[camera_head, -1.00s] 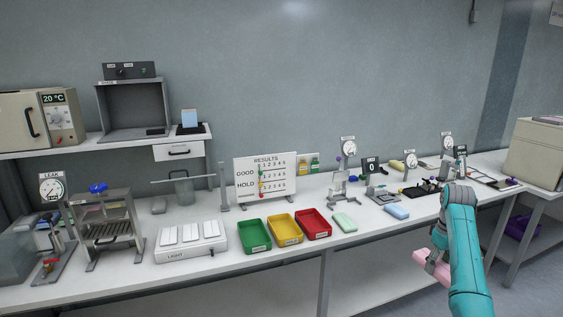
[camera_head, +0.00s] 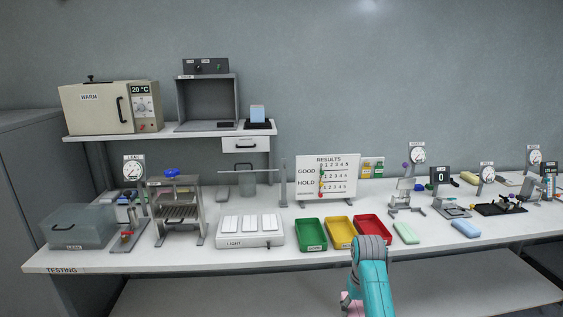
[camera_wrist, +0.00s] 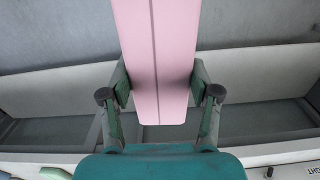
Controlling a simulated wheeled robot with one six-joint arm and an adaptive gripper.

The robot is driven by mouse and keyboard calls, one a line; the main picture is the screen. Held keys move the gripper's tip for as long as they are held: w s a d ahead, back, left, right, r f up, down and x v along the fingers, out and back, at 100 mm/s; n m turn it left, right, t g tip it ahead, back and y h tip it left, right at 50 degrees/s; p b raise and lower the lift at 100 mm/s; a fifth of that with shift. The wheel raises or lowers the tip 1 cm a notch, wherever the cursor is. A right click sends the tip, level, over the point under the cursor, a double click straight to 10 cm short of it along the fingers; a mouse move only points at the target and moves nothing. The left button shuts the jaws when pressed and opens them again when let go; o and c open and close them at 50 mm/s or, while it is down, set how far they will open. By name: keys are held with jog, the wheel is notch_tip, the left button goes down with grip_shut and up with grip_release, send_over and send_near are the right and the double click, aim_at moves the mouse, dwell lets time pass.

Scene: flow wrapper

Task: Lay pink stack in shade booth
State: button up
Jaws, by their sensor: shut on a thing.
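The pink stack (camera_wrist: 157,60) is a long pink block with a dark seam down its length. My gripper (camera_wrist: 160,88) is shut on it, one finger on each side, in the wrist view. In the head view only a bit of the pink stack (camera_head: 347,298) shows at the bottom edge, beside my teal arm and in front of the bench. A grey open-fronted box (camera_head: 236,104), which looks like the shade booth, stands on the raised shelf at the back left. Its inside looks empty, and its small label is unreadable. My gripper is far from it, lower and to the right.
A control box (camera_head: 205,66) sits on the booth. A warming oven (camera_head: 98,110) stands left of it; a dark stand with a light-blue block (camera_head: 257,114) is right. Below are a light panel (camera_head: 236,241) and green (camera_head: 310,235), yellow (camera_head: 340,232) and red (camera_head: 373,228) trays.

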jog(key=s+a+f, duration=0.1)
jog(key=s+f, duration=0.8)
jog(key=f, duration=0.1)
jog(key=s+a+f, duration=0.2)
jog(key=s+f, duration=0.8)
jog(key=shift+a+f, duration=0.25)
jog(key=shift+a, duration=0.05)
